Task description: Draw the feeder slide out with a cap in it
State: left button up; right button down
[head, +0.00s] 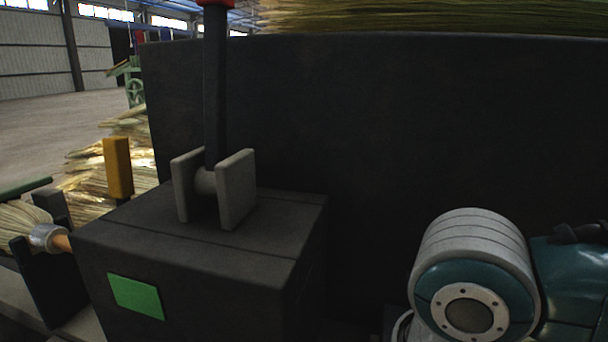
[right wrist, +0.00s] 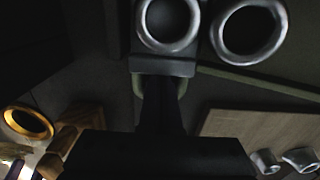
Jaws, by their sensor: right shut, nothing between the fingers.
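In the right wrist view, my right gripper (right wrist: 160,88) is shut, with nothing seen between its fingers. Its dark tips end just below a dark block (right wrist: 162,66), which looks like the front of the feeder slide. Pale rounded parts show on both sides of the tips; I cannot tell whether the tips touch them. A silvery ring-shaped cap (right wrist: 168,22) sits directly above the block, and a second silvery cap (right wrist: 249,30) is to its right. The picture is too dark to show how far the slide is out. Neither gripper shows in the head view.
A dark box (head: 190,262) with a green plate carries a grey bracket and an upright red-topped lever (head: 214,90). A broom head (head: 18,220) lies at the left. In the wrist view, a gold ring (right wrist: 28,122) is left and small metal caps (right wrist: 300,159) lie right.

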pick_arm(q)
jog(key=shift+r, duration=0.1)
